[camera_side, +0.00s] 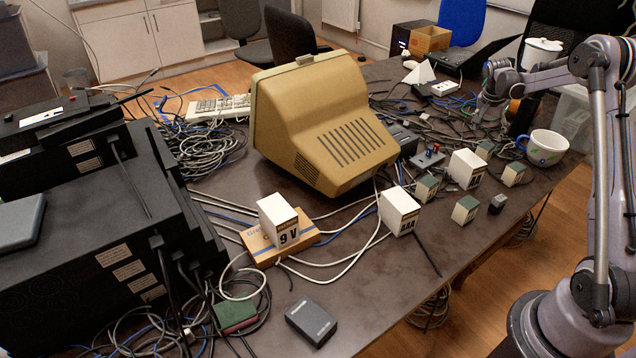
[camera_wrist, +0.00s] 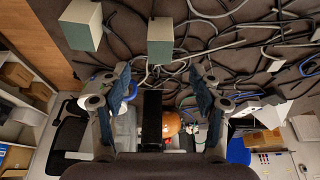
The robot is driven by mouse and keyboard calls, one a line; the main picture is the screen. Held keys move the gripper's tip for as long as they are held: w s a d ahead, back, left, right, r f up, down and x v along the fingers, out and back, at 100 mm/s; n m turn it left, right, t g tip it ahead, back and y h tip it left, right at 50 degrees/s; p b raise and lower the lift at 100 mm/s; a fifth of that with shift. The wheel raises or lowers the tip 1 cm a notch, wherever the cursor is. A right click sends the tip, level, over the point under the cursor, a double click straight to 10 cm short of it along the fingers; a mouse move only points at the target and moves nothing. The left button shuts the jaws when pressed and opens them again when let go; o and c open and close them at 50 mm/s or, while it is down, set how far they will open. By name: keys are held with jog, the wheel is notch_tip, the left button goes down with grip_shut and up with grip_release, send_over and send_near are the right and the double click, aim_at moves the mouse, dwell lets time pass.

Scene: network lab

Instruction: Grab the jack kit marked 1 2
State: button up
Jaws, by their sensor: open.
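In the side view, several small green-and-white boxes stand on the right part of the table: one at front (camera_side: 466,209), one behind it (camera_side: 427,187), one near the table edge (camera_side: 513,173) and one farther back (camera_side: 485,149). No 1 2 mark is readable, so I cannot tell which is the jack kit. My gripper (camera_side: 490,106) hangs over the cables at the back right, apart from these boxes. In the wrist view my gripper (camera_wrist: 158,76) is open and empty. Two pale green-sided boxes, one at top left (camera_wrist: 82,20) and one at top centre (camera_wrist: 160,40), lie beyond its fingertips.
White boxes marked 9V (camera_side: 280,222) and AAA (camera_side: 399,211) stand nearby, with another white box (camera_side: 467,169). A mug (camera_side: 546,148) stands near the right edge. A beige monitor (camera_side: 322,122) fills the middle. Loose cables (camera_side: 440,119) cover much of the table.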

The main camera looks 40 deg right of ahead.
aim_at(486, 146)
jog(key=shift+x, duration=5.4)
jog(key=c, duration=1.3)
